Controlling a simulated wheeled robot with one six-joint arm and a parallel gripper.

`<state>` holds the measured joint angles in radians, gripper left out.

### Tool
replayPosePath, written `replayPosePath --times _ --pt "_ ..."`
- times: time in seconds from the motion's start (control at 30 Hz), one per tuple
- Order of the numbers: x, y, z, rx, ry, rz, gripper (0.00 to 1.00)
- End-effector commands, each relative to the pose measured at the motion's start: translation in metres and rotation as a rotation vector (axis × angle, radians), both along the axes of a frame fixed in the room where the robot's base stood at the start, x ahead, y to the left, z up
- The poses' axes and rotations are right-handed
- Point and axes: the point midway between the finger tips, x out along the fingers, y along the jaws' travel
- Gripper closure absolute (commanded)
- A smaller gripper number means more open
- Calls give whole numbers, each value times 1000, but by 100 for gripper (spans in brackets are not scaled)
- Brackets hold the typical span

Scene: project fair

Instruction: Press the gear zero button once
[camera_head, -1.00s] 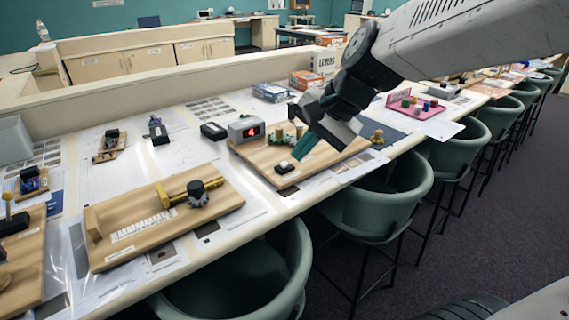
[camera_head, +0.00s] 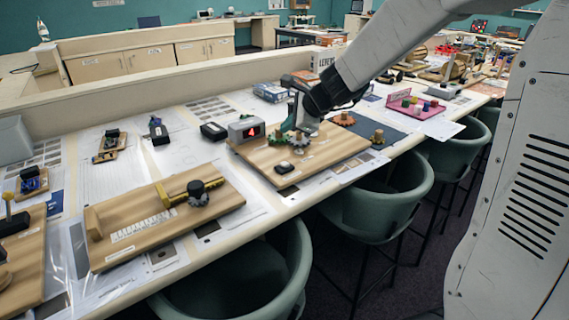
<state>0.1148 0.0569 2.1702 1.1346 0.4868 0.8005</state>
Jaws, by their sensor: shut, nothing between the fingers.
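The gear board (camera_head: 330,155) is a wooden board on the long table. A small black base with a pale button (camera_head: 284,167) sits at its front left edge, uncovered. A grey box with a red lit display (camera_head: 247,129) stands at the board's back left. Green gears (camera_head: 280,137) stand right of the display box. My gripper (camera_head: 297,130) is shut and empty, pointing down over the back middle of the board by the green gears. It is behind and right of the button, apart from it. I cannot tell whether its tips touch the gears.
An orange-brown gear (camera_head: 343,119) and wooden pegs (camera_head: 377,136) are right of my gripper. A second board with a brass slide and dark knob (camera_head: 165,215) lies at left. Green chairs (camera_head: 375,205) line the front edge. A blue box (camera_head: 271,92) stands behind.

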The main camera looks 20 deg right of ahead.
Motion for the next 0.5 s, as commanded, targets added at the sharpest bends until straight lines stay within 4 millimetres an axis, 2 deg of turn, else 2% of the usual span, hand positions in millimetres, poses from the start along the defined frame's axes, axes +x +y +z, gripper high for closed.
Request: replayPosePath --times 0.5 --pt "-1 0 -68 1 4 0 100"
